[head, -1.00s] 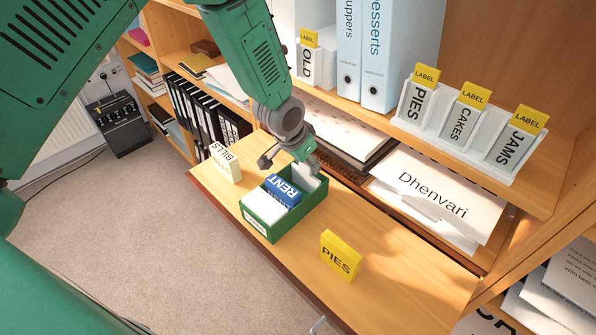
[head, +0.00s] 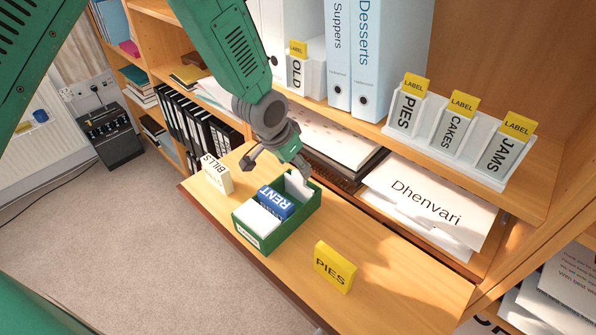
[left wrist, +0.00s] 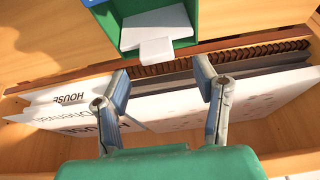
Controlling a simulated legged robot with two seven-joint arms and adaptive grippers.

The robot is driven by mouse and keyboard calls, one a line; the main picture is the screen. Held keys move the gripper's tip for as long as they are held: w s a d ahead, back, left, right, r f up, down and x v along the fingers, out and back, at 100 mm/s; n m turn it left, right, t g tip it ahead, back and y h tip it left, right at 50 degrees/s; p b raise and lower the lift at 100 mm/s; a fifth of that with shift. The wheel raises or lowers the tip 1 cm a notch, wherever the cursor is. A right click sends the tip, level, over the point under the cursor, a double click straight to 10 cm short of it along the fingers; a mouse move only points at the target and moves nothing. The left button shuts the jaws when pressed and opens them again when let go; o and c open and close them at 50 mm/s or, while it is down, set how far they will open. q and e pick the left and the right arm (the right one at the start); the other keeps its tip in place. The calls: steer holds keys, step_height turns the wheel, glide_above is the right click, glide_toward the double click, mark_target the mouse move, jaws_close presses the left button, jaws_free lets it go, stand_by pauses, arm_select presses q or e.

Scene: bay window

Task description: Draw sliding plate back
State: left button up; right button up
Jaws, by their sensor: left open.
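A green card box (head: 249,240) stands on the wooden desk flap. It holds white cards (head: 258,221), a blue RENT divider (head: 276,203) and a pale plate (head: 298,186) at its far end, which looks like the sliding plate. In the left wrist view the plate (left wrist: 155,27) shows inside the green box (left wrist: 118,42), with a pale tab (left wrist: 156,51) at its edge. My left gripper (head: 274,168) is open and empty, above the box's far end. In the left wrist view its fingers (left wrist: 162,78) are apart, short of the tab. My right gripper is not in view.
A yellow PIES block (head: 334,267) and a white BILLS block (head: 217,175) stand on the flap (head: 395,285). Behind lie papers marked Dhenvari (head: 435,200). A shelf above holds binders (head: 380,55) and a white label rack (head: 445,150). The flap right of the PIES block is clear.

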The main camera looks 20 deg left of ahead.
arm_select(q)
steer(key=v, duration=0.7)
steer(key=shift+a, duration=0.25)
steer(key=shift+s+f, duration=0.1)
